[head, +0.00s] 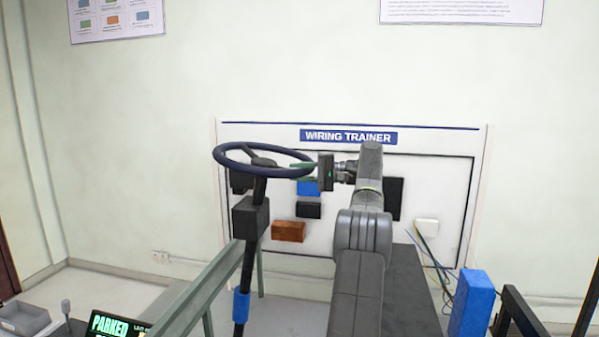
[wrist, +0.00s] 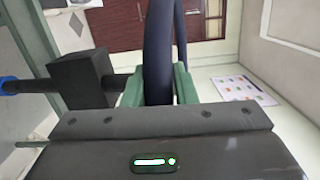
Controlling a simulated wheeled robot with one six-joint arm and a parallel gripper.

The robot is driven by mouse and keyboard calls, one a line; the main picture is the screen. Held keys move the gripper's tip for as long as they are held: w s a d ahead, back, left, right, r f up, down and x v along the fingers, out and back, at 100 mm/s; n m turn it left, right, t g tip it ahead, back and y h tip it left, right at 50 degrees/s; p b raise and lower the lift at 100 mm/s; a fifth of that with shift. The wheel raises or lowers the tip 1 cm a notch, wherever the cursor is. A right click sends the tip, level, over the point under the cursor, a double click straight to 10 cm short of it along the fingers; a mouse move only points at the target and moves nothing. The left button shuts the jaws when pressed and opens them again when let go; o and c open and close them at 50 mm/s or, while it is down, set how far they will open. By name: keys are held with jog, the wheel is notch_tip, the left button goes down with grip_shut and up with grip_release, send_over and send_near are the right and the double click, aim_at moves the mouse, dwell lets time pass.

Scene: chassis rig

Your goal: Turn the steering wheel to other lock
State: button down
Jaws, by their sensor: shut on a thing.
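The dark blue steering wheel (head: 232,166) sits on top of a black column (head: 247,275) left of centre in the head view. Its rim (wrist: 158,50) runs upward through the middle of the wrist view. My gripper (head: 304,171) reaches in from the right and is shut on the right side of the rim. In the wrist view its green fingers (wrist: 157,88) stand one on each side of the rim. A black box-shaped housing (head: 251,217) sits on the column below the wheel and also shows in the wrist view (wrist: 80,82). The gripped stretch of rim is partly hidden.
A wiring trainer board (head: 348,137) stands behind the wheel. A green-grey frame rail (head: 207,290) runs beside the column. A blue block (head: 472,303) and loose wires (head: 432,258) are at the right. A display reading PARKED (head: 117,324) is at the lower left.

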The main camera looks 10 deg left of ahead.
jog(key=shift+r, duration=0.1)
dwell(0.3)
jog(key=c, duration=1.2)
grip_release()
jog(key=shift+w, duration=0.1)
jog(key=shift+o, duration=0.2)
